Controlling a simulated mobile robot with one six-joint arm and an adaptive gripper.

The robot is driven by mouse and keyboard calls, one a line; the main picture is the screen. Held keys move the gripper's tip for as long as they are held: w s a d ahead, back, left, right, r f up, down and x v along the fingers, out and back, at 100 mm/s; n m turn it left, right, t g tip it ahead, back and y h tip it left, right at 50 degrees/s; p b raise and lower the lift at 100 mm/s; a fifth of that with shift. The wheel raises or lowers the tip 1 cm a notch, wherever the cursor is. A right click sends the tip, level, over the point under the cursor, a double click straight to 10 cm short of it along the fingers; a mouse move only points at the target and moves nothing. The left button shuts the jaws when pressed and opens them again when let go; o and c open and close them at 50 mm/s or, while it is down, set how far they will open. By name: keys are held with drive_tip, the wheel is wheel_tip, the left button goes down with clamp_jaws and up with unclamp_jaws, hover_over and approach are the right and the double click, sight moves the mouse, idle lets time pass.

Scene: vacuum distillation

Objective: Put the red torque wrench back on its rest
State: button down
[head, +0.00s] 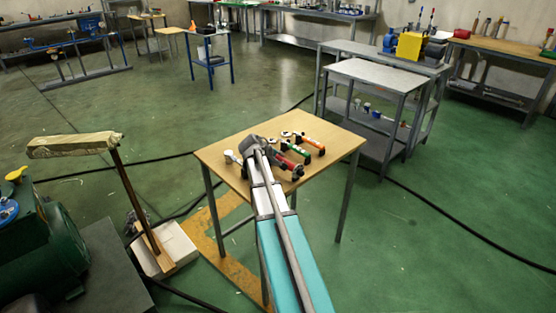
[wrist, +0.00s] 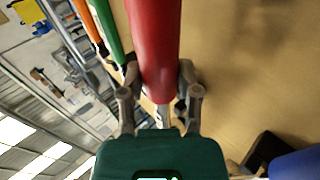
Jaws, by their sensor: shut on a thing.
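The red torque wrench (wrist: 154,45) fills the upper middle of the wrist view, its red handle running away from my gripper (wrist: 160,88). The jaws are closed around it from both sides. In the head view the red wrench (head: 289,164) shows just right of my arm's end, over the wooden table, with a black piece near its right end. My wrist hides part of the wrench there. I cannot tell whether the wrench touches a rest or hangs above the table.
A green wrench (head: 296,151) and an orange wrench (head: 311,143) lie beyond the red one, close by. A pale tool (head: 232,157) is left of my wrist. The wooden table (head: 340,146) is bare at its right side. A grey table (head: 372,74) stands behind.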

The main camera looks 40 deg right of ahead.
drive_tip(key=shift+f+b, duration=0.55)
idle(0.4)
drive_tip(key=shift+c, duration=1.2)
unclamp_jaws()
wheel_tip(320, 180, up, 9)
drive_tip(key=p, duration=0.9)
drive_tip(key=s+a+y+p, duration=0.2)
drive_tip(key=s+a, duration=0.3)
drive_tip(key=a, duration=0.9)
drive_tip(key=s+a+r+g+y+p, duration=0.1)
drive_tip(key=s+a+y+p, duration=0.2)
drive_tip(key=a, duration=1.1)
drive_tip(key=s+a+r+m+g+y+p, duration=0.1)
drive_tip(key=s+a+y+p, duration=0.2)
drive_tip(key=s+a, duration=0.5)
drive_tip(key=a+y, duration=0.1)
drive_tip(key=a, duration=0.5)
drive_tip(key=shift+s, duration=0.4)
drive_tip(key=shift+r, duration=0.1)
